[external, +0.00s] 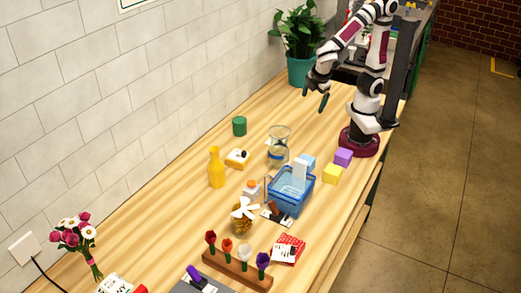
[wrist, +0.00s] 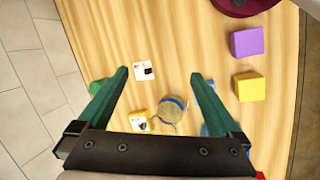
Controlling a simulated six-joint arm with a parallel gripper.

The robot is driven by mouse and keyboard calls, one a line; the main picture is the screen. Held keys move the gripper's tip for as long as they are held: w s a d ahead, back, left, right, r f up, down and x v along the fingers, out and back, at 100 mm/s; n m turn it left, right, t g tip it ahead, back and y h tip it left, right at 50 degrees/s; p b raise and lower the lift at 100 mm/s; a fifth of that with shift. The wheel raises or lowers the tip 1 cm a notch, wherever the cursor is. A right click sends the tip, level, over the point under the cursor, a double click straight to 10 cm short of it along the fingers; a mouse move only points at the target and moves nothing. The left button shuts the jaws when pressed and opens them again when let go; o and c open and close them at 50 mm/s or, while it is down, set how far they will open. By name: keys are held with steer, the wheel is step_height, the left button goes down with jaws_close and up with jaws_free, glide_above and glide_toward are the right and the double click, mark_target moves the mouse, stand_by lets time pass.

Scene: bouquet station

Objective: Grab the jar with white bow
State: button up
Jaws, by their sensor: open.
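The jar with the white bow (external: 242,218) stands upright on the wooden table, near the middle in the external view. It is clear with golden contents, and a large white bow covers its upper part. I do not see it in the wrist view. My gripper (external: 314,98) is open and empty, raised above the far end of the table and well apart from that jar. Its green fingers also show in the wrist view (wrist: 159,73), spread wide. Another glass jar, with a blue band (external: 279,147), stands between the gripper and the bow jar and shows in the wrist view (wrist: 172,106).
A blue bin (external: 292,197) stands right of the bow jar, and an orange-capped bottle (external: 251,188) is just behind it. A yellow bottle (external: 216,169) is to the left. A wooden flower rack (external: 237,270) is in front. Purple (wrist: 247,42) and yellow (wrist: 250,87) cubes lie near my base.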

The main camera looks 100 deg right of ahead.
steer(key=w+a+f+n+t+h, duration=0.1)
steer(key=w+a+n+t+h, duration=0.25)
steer(key=w+n, duration=0.55)
steer(key=n+t+y, duration=0.6)
steer(key=n+t, duration=0.4)
steer(key=n, duration=1.1)
glide_toward(243, 210)
steer(key=x, duration=0.5)
steer(key=f+x, duration=0.1)
steer(key=x, duration=0.4)
steer(key=shift+d+f, duration=0.15)
jaws_close()
